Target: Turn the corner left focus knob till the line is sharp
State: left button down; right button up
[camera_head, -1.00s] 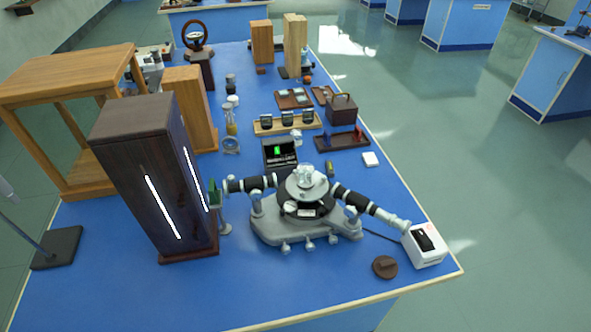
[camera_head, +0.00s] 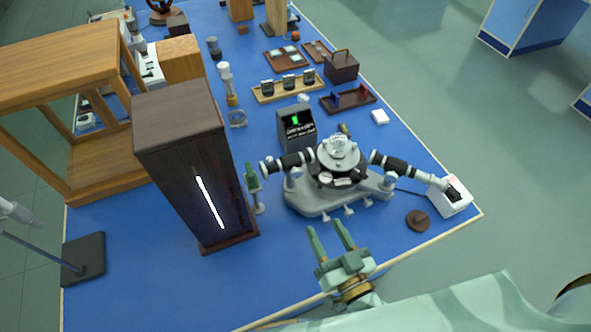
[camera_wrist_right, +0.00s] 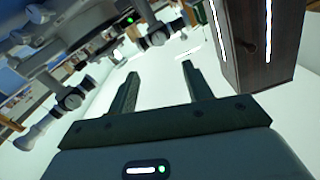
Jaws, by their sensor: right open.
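The spectrometer (camera_head: 325,202) stands on the blue bench with a grey three-armed base, a round table on top and black tubes to its left and right. It also shows, tilted, in the right wrist view (camera_wrist_right: 85,20). Small knobs show along its front edge and tubes; I cannot tell which one is the corner left focus knob. My right gripper (camera_head: 330,232) is open and empty, over the bench's front part, in front of the spectrometer and apart from it. Its two fingers (camera_wrist_right: 160,82) show in the right wrist view with nothing between them. My left gripper is not in view.
A tall dark lamp box (camera_head: 185,150) with a lit slit stands left of the spectrometer. A small display (camera_head: 296,128) with a green mark stands behind it. A white box (camera_head: 449,200) and a brown disc (camera_head: 418,221) lie right. The front bench strip is mostly clear.

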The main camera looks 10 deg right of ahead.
send_near(298, 175)
jog(key=w, duration=0.3)
jog(key=w+a, duration=0.1)
jog(key=w, duration=0.3)
jog(key=shift+w+a+f+b, duration=0.1)
jog(key=shift+a+b, duration=0.15)
jog(key=shift+b, duration=0.15)
jog(key=shift+w, duration=0.4)
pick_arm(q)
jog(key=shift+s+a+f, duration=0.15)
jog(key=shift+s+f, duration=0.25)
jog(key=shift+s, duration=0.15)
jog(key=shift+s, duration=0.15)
pick_arm(e)
jog(key=shift+c, duration=0.9)
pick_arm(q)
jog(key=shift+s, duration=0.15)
pick_arm(e)
jog(key=c, duration=0.8)
